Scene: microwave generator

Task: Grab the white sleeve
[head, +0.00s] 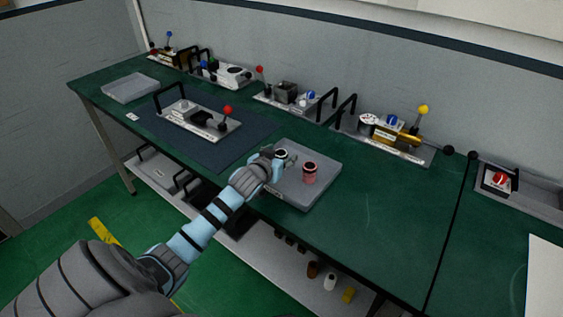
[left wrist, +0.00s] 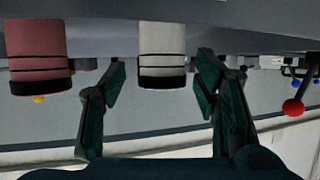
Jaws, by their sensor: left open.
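The white sleeve (head: 281,154) stands on the grey tray near the front middle of the bench, mostly hidden by my left gripper in the head view. In the left wrist view, which looks upside down, the white sleeve (left wrist: 162,50) with black bands shows between the two fingers. My left gripper (head: 285,161) is open, with a finger on either side of the sleeve (left wrist: 158,85) and gaps showing at both sides. I cannot tell how deep the sleeve sits between them. My right gripper is not in view.
A red sleeve (head: 310,174) stands close by on the same tray (head: 318,190); it also shows in the left wrist view (left wrist: 38,55). Fixtures with coloured knobs line the back of the green bench (head: 370,220). An empty tray (head: 130,88) lies far left.

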